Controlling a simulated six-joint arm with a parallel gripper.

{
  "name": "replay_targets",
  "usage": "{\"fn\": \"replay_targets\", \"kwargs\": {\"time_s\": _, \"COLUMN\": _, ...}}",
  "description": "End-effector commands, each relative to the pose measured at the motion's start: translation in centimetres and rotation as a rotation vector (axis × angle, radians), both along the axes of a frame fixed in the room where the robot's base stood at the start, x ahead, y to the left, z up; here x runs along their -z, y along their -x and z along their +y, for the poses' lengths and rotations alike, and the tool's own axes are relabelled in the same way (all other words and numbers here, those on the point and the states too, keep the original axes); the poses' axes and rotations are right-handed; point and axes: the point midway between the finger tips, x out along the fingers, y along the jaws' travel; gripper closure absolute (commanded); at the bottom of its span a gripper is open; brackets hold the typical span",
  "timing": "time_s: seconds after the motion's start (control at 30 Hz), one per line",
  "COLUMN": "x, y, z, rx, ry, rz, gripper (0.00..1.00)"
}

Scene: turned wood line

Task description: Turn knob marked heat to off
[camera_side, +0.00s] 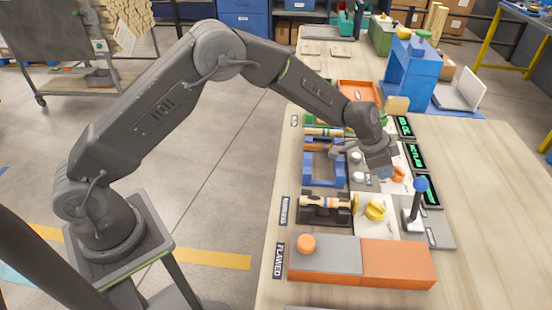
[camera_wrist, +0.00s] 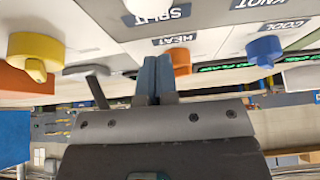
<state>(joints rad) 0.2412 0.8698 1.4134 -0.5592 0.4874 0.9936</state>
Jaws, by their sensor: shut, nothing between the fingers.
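The orange knob (camera_wrist: 180,62) sits on a white panel beside the HEAT label (camera_wrist: 177,40), which appears upside down in the wrist view. It also shows in the side view (camera_side: 399,174), partly behind my gripper. My gripper (camera_wrist: 153,78) is shut and empty, its two blue fingers together. The fingertips are just left of the orange knob in the wrist view; I cannot tell whether they touch it. In the side view my gripper (camera_side: 384,172) is low over the panel beside the knob. The knob's pointer and its off mark are not readable.
A yellow knob (camera_wrist: 35,52) and a blue knob (camera_wrist: 264,50) flank it in the wrist view. White knobs (camera_side: 358,178) are close by. A blue-balled lever (camera_side: 421,185), green displays (camera_side: 415,155) and a wood piece in a dark holder (camera_side: 325,203) are near. The table's right side is clear.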

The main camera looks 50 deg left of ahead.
Motion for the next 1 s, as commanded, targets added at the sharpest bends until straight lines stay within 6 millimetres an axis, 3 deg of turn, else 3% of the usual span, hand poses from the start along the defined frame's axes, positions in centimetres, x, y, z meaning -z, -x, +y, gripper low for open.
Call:
{"fn": "replay_targets", "kwargs": {"time_s": 0.53, "x": -5.4, "y": 0.0, "z": 0.0, "rx": 0.000, "ry": 0.001, "rz": -0.003, "gripper": 1.00}}
{"fn": "replay_targets", "kwargs": {"time_s": 1.0, "x": -6.2, "y": -0.4, "z": 0.3, "rx": -0.002, "ry": 0.001, "rz": -0.002, "gripper": 1.00}}
